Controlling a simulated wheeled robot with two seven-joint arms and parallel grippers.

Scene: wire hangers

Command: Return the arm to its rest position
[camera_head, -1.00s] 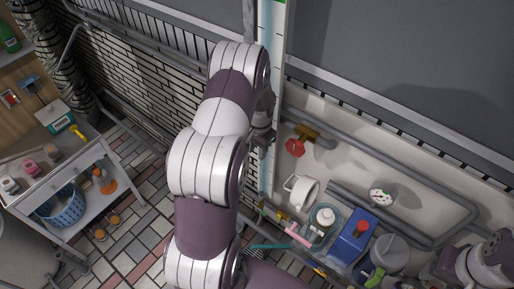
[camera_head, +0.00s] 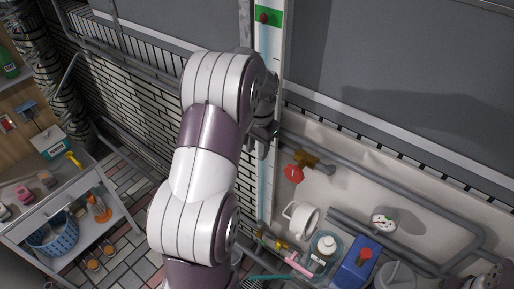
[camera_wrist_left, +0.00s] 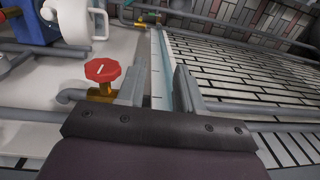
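My left arm comes up through the middle of the head view, and my left gripper (camera_head: 272,125) is partly hidden behind its wrist, beside the tall white gauge strip with a pale blue column (camera_head: 266,190). In the left wrist view the two grey fingers (camera_wrist_left: 160,86) stand apart with a gap between them. The gauge strip (camera_wrist_left: 160,50) shows through this gap, and nothing looks gripped. A red valve knob (camera_wrist_left: 102,70) is close to the left finger; it also shows in the head view (camera_head: 293,174). My right gripper is not seen; only part of my right arm shows at the bottom right.
A white cart (camera_head: 60,208) with a blue basket (camera_head: 54,236) stands at the left. Tiled floor lies between.

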